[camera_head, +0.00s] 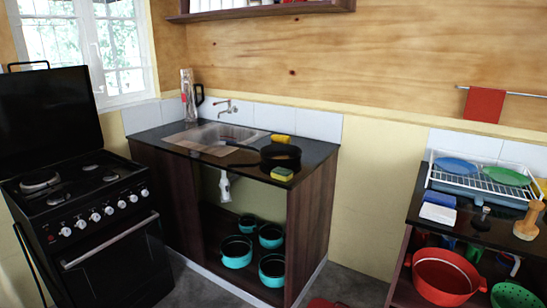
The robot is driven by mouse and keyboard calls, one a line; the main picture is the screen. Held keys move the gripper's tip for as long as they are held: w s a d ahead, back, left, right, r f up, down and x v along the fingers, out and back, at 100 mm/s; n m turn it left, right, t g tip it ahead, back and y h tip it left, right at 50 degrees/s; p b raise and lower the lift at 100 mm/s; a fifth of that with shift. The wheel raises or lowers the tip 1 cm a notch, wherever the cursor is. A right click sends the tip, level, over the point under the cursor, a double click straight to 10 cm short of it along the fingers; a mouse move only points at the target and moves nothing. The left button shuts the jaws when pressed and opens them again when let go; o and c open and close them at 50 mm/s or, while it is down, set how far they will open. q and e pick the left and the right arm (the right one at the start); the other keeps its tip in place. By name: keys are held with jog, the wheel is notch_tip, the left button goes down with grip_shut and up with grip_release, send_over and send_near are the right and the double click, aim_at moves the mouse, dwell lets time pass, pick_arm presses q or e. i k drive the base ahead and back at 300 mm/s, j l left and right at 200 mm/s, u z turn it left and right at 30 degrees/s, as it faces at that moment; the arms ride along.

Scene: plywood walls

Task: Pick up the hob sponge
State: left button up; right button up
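A yellow and green sponge (282,174) lies at the front right edge of the dark sink counter, in front of a black pan. A second yellow sponge (280,139) lies behind the pan, near the white tiles. The hob (75,187) is on top of the black cooker at the left, and no sponge shows on it. I cannot tell which sponge is the hob sponge. Neither of my grippers is clearly in view.
The black pan (281,155) stands between the sponges, beside the sink (215,136). Teal pots (236,251) sit on the shelf below. Grey floor lies between the units.

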aim_at(285, 174)
jog(key=i+j+z, duration=0.15)
jog(key=i+j, duration=0.15)
jog(key=i, duration=0.15)
jog(key=i+j+z, duration=0.15)
jog(key=i+j, duration=0.15)
jog(key=i+j+z, duration=0.15)
jog(key=i+j, duration=0.25)
jog(key=i+j+z, duration=0.1)
jog(key=i+j, duration=0.3)
jog(key=i+j+z, duration=0.15)
jog(key=i+j, duration=0.3)
jog(key=i+j+z, duration=0.15)
jog(key=i+j, duration=0.2)
jog(key=j, duration=0.15)
jog(key=i+j+z, duration=0.15)
jog(key=i+j, duration=0.15)
jog(key=j, duration=0.25)
